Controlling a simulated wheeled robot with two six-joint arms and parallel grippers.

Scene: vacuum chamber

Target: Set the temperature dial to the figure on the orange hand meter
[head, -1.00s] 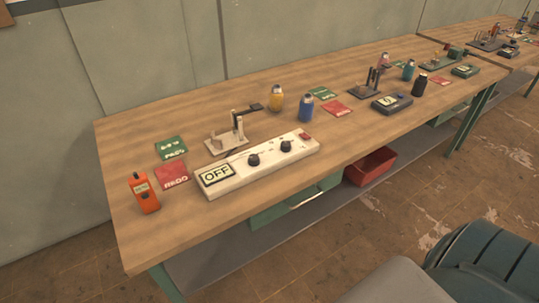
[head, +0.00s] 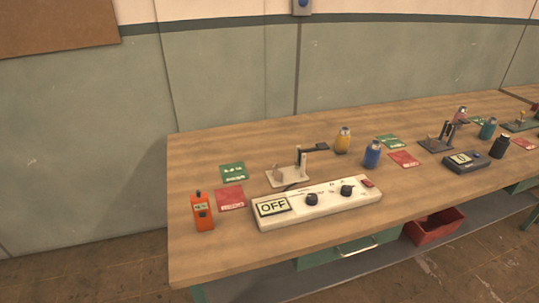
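The orange hand meter (head: 203,212) stands upright near the left end of the wooden bench. Its small display is too small to read. A white control box (head: 330,206) lies to its right, with a display (head: 272,206) reading OFF. The box carries two black dials, a left one (head: 311,199) and a right one (head: 347,190), and a red switch (head: 368,183) at its right end. Their labels are too small to read, so I cannot tell which is the temperature dial. Neither gripper is in view.
Behind the box are a metal stand (head: 289,174), a yellow bottle (head: 343,140) and a blue bottle (head: 372,153). Green (head: 233,172) and red (head: 231,197) cards lie beside the meter. A dark device (head: 465,162) sits further right. A red bin (head: 434,226) is below the bench.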

